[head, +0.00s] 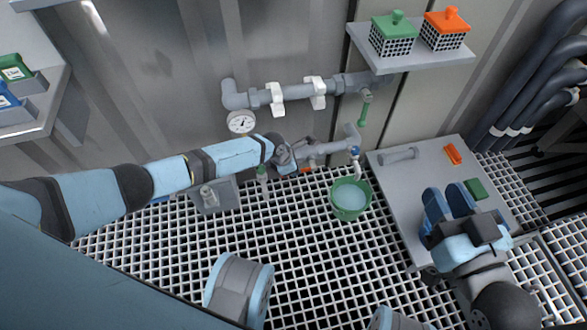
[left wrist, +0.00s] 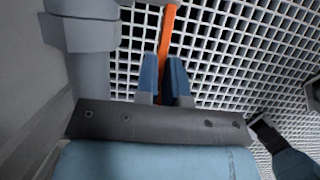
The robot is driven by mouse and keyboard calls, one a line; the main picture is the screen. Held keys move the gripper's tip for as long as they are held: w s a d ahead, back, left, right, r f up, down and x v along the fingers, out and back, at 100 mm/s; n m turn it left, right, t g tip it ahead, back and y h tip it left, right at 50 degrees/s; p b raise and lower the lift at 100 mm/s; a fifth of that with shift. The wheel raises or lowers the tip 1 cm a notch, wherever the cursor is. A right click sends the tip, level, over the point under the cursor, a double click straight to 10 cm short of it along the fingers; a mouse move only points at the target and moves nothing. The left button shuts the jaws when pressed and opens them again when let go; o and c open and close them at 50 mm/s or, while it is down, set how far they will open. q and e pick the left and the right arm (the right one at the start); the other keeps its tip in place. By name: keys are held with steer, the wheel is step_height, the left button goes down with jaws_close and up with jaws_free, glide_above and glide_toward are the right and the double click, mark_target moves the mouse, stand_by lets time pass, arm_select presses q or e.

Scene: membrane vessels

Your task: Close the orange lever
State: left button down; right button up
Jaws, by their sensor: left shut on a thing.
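The orange lever (left wrist: 168,32) shows in the left wrist view as a straight orange bar running up from between my left gripper's blue fingers (left wrist: 163,68). The left gripper is shut on it. In the head view the left gripper (head: 296,158) is at the lower pipe, and the arm hides most of the lever; only a small orange bit (head: 307,170) shows beside it. My right gripper (head: 447,200) is above the grey table at the right, its two blue fingers apart and nothing seen between them.
A green bucket (head: 350,212) with pale liquid stands under the pipe outlet. A green lever (head: 363,110) and a gauge (head: 242,122) are on the pipework. The grey table (head: 400,185) holds an orange piece (head: 453,154) and a green block (head: 474,189). A shelf (head: 425,58) carries two caged vessels.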

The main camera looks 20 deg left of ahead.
arm_select(q)
steer(key=shift+r+p, duration=0.4)
steer(key=shift+p, duration=0.7)
steer(key=shift+d+r+p, duration=0.15)
steer(key=shift+p, duration=0.55)
steer(key=y+p, duration=0.1)
steer(key=p, duration=0.2)
steer(key=g+p, duration=0.1)
steer(key=p, duration=0.2)
steer(key=shift+w+d+r+y, duration=0.1)
steer(key=shift+d+r+y, duration=0.15)
steer(key=shift+r+y, duration=0.15)
steer(key=shift+w+d+r+g+y, duration=0.1)
steer(key=shift+g+y, duration=0.4)
steer(key=shift+y, duration=0.1)
steer(key=shift+w+d+r+g+y, duration=0.2)
steer(key=shift+g+y, duration=0.1)
steer(key=shift+y, duration=0.1)
steer(key=shift+w+d+r+g+y+b, duration=0.25)
steer(key=shift+r+g+y+b, duration=0.3)
steer(key=shift+y+b, duration=0.5)
arm_select(e)
step_height(320, 180, up, 7)
steer(key=s+m+t, duration=0.1)
steer(key=m, duration=0.1)
steer(key=shift+s+a+f+m+t, duration=0.2)
steer(key=shift+s+m+t, duration=0.1)
steer(key=shift+t, duration=0.1)
